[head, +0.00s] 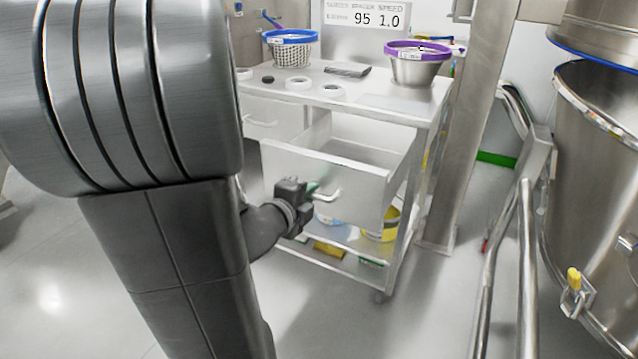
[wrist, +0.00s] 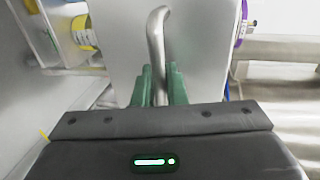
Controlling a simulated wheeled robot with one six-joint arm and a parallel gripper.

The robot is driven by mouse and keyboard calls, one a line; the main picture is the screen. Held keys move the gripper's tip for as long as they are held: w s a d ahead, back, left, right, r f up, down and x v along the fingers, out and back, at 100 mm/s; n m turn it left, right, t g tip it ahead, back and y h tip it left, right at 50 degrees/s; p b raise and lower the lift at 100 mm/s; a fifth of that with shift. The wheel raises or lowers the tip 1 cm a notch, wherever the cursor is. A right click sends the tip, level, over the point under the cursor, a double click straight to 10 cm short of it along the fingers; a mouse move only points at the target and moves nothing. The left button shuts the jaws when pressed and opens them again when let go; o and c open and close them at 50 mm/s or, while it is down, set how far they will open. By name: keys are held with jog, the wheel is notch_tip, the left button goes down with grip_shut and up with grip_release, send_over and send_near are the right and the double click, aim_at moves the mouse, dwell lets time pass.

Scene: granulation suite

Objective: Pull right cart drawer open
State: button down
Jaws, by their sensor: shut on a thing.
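The right cart drawer (head: 345,182) stands pulled out from the white cart (head: 425,112), its open top and inside showing in the head view. Its handle (head: 329,195) is a bent metal bar on the drawer front. The drawer front (wrist: 205,50) fills the middle of that view.
A basket with a blue rim (head: 291,50), a bowl with a purple rim (head: 417,66) and white rings (head: 331,92) are on the cart top. A yellow container (head: 381,224) is on the lower shelf. A steel post (head: 468,130) and a large vessel (head: 597,190) stand right. Floor is clear in front.

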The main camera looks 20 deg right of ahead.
jog(key=shift+s+a, duration=0.35)
jog(key=shift+a, duration=0.05)
jog(key=c, duration=1.5)
grip_release()
jog(key=shift+c, duration=0.2)
jog(key=p+v, duration=0.3)
jog(key=v, duration=1)
jog(key=shift+s+a+p, duration=0.25)
jog(key=shift+s+p, duration=0.05)
jog(key=shift+p, duration=0.05)
